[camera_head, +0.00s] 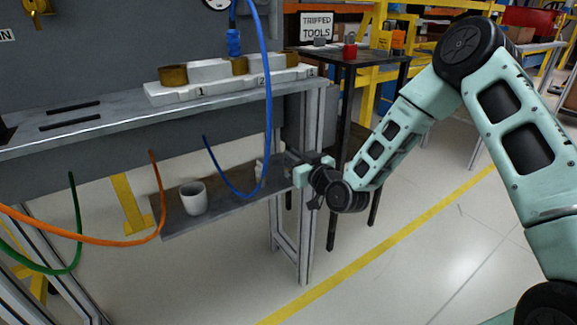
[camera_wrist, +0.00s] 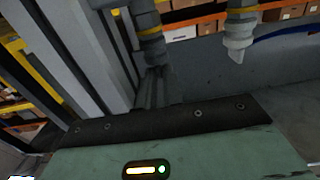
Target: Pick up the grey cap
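No thing is plainly a grey cap. A pale grey, cup-shaped piece (camera_head: 193,198) stands upright on the lower shelf (camera_head: 225,212) in the head view. A small pale object (camera_head: 260,169) is farther right on that shelf, partly behind the blue hose; its shape is unclear. A small grey piece (camera_head: 319,41) sits on the dark table under the sign. My gripper (camera_head: 299,171) is at the shelf's right end, right of the cup-shaped piece and close to the small pale object. Its fingers are too small to read. The wrist view shows no clear grasp.
The blue hose (camera_head: 268,100) hangs before the lower shelf; orange (camera_head: 100,242) and green hoses hang left. The bench (camera_head: 110,118) overhangs it, with a post (camera_head: 312,215) by my gripper. Two banded grey parts (camera_wrist: 240,36) (camera_wrist: 149,35) hang at the wrist view's top.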

